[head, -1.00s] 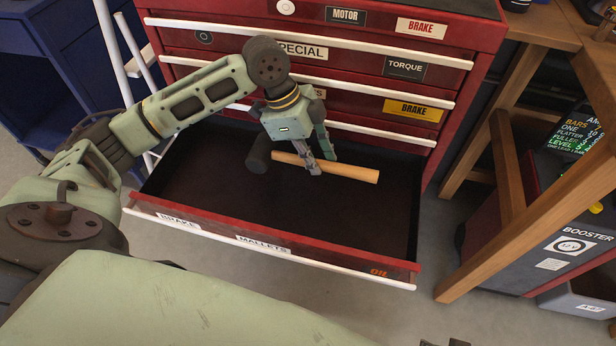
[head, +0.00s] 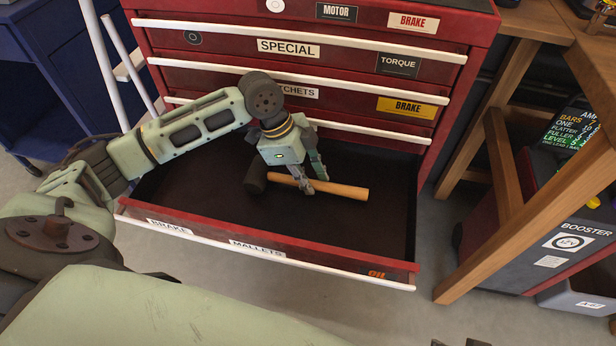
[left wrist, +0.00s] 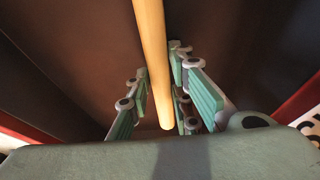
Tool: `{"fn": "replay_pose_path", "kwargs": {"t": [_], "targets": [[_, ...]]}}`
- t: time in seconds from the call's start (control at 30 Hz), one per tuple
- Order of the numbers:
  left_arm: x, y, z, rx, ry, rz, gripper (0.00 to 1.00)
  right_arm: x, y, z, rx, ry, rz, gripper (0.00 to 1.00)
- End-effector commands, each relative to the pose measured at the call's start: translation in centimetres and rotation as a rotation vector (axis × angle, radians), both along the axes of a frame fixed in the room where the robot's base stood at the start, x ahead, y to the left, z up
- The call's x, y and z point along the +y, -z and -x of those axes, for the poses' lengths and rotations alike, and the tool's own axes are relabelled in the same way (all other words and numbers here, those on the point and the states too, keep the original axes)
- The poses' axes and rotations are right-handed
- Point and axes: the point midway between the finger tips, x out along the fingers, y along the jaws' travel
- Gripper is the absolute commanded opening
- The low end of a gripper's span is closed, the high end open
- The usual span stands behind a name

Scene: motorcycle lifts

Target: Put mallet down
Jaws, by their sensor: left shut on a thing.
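The mallet has a dark head (head: 256,178) and a pale wooden handle (head: 343,190). It is inside the open drawer (head: 385,240) labelled MALLETS, lying crosswise with its head to the left. My left gripper (head: 305,186) reaches down into the drawer and is shut on the mallet's handle. In the left wrist view the handle (left wrist: 152,60) runs between the finger pads (left wrist: 160,98). The mallet is low over the dark drawer floor; whether it touches the floor I cannot tell. My right gripper cannot be made out.
The drawer's floor is otherwise bare. The red tool cabinet (head: 350,60) with closed drawers stands behind it. A wooden bench frame (head: 530,190) and a BOOSTER box (head: 565,245) are at the right, a blue cart (head: 60,90) at the left.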

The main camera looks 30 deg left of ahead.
Motion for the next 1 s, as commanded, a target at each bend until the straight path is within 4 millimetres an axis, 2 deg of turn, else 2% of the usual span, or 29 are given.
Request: {"fn": "replay_pose_path", "kwargs": {"t": [0.03, 0.23, 0.6, 0.67, 1.0], "targets": [[0.0, 0.0, 0.0, 0.001, 0.0, 0.0, 0.22, 0.0, 0.2, 0.0, 0.003, 0.0, 0.001, 0.4], [0.0, 0.0, 0.0, 0.001, 0.0, 0.0, 0.39, 0.0, 0.2, 0.0, 0.003, 0.0, 0.001, 0.4], [0.0, -0.2, 0.0, 0.0, 0.0, 0.0, 0.39, 0.0, 0.2, 0.1, 0.004, 0.0, 0.001, 0.4], [0.3, -1.0, 0.0, 0.0, -0.001, -0.001, 0.39, 0.1, -0.3, -0.1, -0.005, 0.0, -0.002, 0.4], [2.7, -7.5, 0.6, -0.002, -0.001, -0.002, 0.39, 0.3, 5.9, -0.4, 0.034, -0.006, 0.0, 0.4]]}}
